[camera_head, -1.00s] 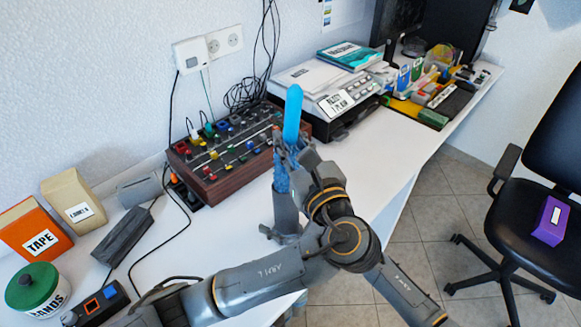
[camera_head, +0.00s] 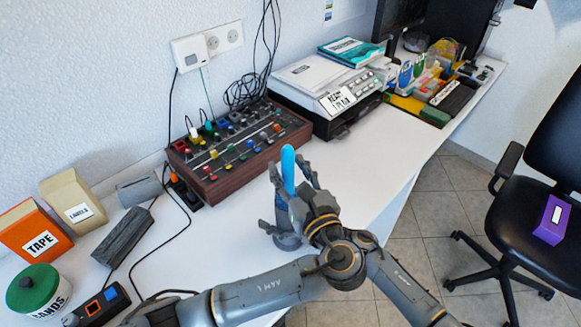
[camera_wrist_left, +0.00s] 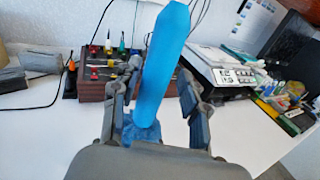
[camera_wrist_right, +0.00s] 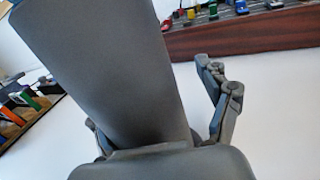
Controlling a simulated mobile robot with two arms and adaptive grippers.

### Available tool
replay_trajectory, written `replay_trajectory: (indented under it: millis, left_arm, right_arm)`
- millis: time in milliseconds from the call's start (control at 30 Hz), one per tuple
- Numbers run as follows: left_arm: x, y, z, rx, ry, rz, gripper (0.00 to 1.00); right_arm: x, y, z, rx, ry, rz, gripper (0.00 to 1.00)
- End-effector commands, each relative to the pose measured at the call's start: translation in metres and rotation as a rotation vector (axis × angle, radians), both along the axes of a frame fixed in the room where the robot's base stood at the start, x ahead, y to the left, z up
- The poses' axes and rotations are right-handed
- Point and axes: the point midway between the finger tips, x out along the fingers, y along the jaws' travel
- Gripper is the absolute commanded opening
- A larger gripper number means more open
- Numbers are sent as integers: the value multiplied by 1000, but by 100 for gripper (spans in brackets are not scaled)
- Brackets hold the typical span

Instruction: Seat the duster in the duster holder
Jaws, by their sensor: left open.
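The duster (camera_head: 289,168) is blue, with a smooth handle pointing up. It also stands between my left fingers in the left wrist view (camera_wrist_left: 165,70), its fluffy blue part (camera_wrist_left: 141,131) low down. The grey duster holder (camera_head: 287,240) stands on the desk below it, partly hidden by my left gripper. How deep the duster sits cannot be seen. My left gripper (camera_head: 292,172) is open around the handle, with gaps beside it. My right gripper (camera_wrist_right: 165,120) shows in the right wrist view; a large grey surface covers its left finger, so its grip is unclear.
A mixer (camera_head: 240,150) with coloured knobs and a white-topped machine (camera_head: 325,90) stand behind. Cables, a tape box (camera_head: 35,232) and a green-lidded jar (camera_head: 35,290) are at the left. The desk's right edge is near; a chair (camera_head: 535,210) stands beyond it.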

Motion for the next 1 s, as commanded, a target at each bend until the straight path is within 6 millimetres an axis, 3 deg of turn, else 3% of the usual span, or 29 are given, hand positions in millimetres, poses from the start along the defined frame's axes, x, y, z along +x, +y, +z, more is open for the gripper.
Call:
replay_trajectory:
  millis: [167, 300, 367, 700, 1000]
  left_arm:
    - [0, -1, 1, -4, -5, -3, 44]
    - [0, -2, -5, -6, -8, -5, 44]
    - [-14, -9, 1, -10, -3, -8, 44]
    - [-85, -36, 5, -8, -3, -7, 44]
    - [-111, -46, 6, -7, -6, -5, 44]
  right_arm:
    - [0, -1, -6, -1, 2, -1, 77]
    - [0, -1, -24, -2, 2, -2, 77]
    - [0, -1, -15, -1, 2, -2, 77]
    - [0, -1, -15, -2, 2, -2, 77]
    - [0, -1, -15, -2, 2, -3, 77]
